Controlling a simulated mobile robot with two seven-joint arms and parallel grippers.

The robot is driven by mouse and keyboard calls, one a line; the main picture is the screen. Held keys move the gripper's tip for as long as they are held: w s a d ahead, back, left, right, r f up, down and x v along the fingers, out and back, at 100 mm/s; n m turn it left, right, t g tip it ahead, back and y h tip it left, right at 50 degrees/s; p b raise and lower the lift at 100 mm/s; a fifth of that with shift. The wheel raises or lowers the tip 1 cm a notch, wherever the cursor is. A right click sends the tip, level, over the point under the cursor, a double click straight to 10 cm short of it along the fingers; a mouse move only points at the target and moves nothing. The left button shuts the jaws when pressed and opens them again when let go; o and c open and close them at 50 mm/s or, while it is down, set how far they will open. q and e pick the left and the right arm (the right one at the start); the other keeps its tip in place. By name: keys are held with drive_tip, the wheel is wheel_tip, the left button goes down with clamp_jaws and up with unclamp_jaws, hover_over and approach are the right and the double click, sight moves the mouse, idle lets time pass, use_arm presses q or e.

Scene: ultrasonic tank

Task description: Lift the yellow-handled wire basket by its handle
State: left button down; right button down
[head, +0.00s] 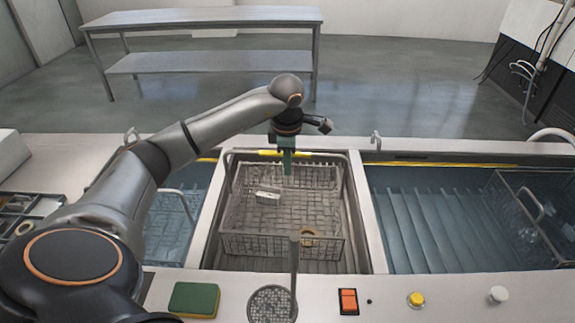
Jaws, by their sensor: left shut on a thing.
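The wire basket (232,243) sits in the middle bay of the tank unit, tilted little if at all. Its yellow handle (315,155) runs along its far side. My left gripper (287,165) is at the handle, its green fingers pointing down and shut on it. The fingers hide part of the handle. Inside the basket lie a small white item (267,195) and a tan ring (307,238). I cannot tell whether the basket is clear of the bay floor. My right gripper is not in view.
Water-filled tanks flank the bay, and the right tank (430,225) holds another wire basket (535,215). On the front edge are a green sponge (194,299), a round strainer (270,304), an orange switch (348,301) and knobs. A metal table (205,17) stands behind.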

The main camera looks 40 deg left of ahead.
use_arm(q)
drive_tip(key=s+d+r+p, duration=0.2)
drive_tip(key=d+r, duration=1.1)
drive_tip(key=r, duration=0.5)
drive_tip(key=shift+s+d, duration=0.2)
drive_tip(key=shift+d, duration=0.2)
